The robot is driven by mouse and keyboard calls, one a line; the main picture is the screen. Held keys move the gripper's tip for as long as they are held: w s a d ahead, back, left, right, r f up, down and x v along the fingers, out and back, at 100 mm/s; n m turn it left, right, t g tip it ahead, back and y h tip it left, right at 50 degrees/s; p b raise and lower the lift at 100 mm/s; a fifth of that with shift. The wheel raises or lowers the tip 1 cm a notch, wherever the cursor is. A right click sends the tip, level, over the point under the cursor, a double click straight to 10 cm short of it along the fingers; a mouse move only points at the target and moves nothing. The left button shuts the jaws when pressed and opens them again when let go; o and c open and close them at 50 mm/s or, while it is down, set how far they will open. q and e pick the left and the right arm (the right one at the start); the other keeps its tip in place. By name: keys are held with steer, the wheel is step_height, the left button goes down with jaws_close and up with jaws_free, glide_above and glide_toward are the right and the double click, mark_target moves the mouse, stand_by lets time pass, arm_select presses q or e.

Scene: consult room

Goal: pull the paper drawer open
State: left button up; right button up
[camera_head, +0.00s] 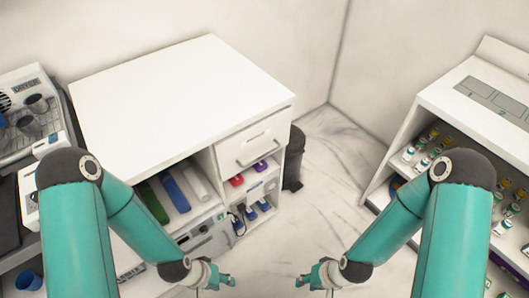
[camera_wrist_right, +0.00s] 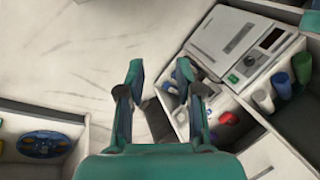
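The white cabinet (camera_head: 180,85) stands left of centre in the head view. A drawer (camera_head: 252,139) with a bar handle (camera_head: 258,151) sits at the top of its right end, and its front looks flush with the cabinet. My left gripper (camera_head: 230,281) hangs below and in front of the cabinet, apart from the handle, and looks open and empty. My right gripper (camera_head: 302,281) is low and to the right of the cabinet, over the floor. In the right wrist view its two fingers (camera_wrist_right: 166,83) are spread with nothing between them.
Coloured rolls (camera_head: 172,192) and small red and purple items lie in the cabinet's open shelves. A dark bin (camera_head: 294,160) stands behind its right corner. A shelf unit (camera_head: 440,120) with vials stands at right. Marble floor (camera_head: 330,180) is clear between them.

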steer(key=n+t+y+b, duration=0.5)
steer(key=n+t+b, duration=0.7)
steer(key=n+b, duration=1.5)
glide_toward(263, 155)
steer(key=x, duration=1)
steer(key=shift+f+b, duration=0.3)
steer(key=shift+b, duration=0.1)
